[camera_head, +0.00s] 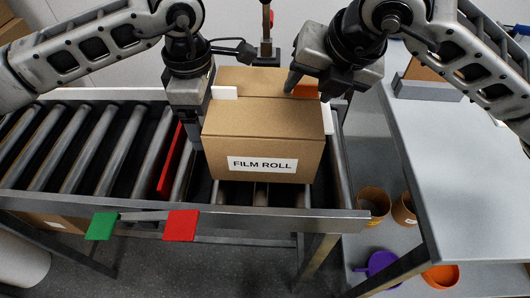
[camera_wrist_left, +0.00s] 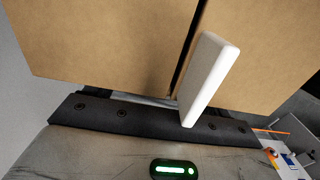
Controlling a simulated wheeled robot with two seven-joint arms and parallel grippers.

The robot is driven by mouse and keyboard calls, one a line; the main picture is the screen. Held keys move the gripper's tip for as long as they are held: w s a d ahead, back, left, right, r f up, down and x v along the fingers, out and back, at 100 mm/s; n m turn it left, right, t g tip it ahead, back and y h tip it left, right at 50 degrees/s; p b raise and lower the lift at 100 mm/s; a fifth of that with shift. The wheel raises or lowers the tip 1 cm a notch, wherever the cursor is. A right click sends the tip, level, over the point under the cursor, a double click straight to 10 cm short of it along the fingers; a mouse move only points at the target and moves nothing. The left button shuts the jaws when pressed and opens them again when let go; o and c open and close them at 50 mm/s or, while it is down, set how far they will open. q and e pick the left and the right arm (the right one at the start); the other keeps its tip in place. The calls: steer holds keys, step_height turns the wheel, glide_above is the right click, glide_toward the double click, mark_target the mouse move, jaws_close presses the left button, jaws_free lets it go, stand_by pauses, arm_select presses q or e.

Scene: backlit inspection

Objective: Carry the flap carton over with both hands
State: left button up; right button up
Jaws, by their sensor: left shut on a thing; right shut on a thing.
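The flap carton (camera_head: 262,135) is a brown cardboard box with a white label reading FILM ROLL on its front. It is at the right end of the roller conveyor. My left gripper (camera_head: 198,125) is at the carton's left side, shut on it. My right gripper (camera_head: 300,85) is at its back right, shut on the carton; its fingertips are partly hidden. In the left wrist view, the carton's cardboard (camera_wrist_left: 110,45) fills the top with a dark gap between two panels, and a white piece (camera_wrist_left: 208,78) stands before it.
The roller conveyor (camera_head: 75,150) extends left, with a red plate (camera_head: 170,160) standing across it. Green (camera_head: 101,226) and red (camera_head: 181,225) tabs hang at its front. A grey table (camera_head: 460,170) at the right has clear room on top. Brown pots and purple and orange items sit below.

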arm_select(q)
steer(key=shift+a+f+b, duration=0.2)
steer(key=shift+f+b, duration=0.4)
steer(key=shift+f, duration=0.3)
arm_select(e)
steer(key=shift+w+d+f, duration=0.2)
steer(key=shift+f, duration=0.5)
arm_select(q)
steer(key=o, duration=1.1)
steer(key=shift+r, duration=0.15)
arm_select(e)
steer(key=o, duration=1.2)
steer(key=shift+s+a+r, duration=0.1)
arm_select(q)
steer(key=shift+d, duration=0.15)
steer(key=shift+r, duration=0.15)
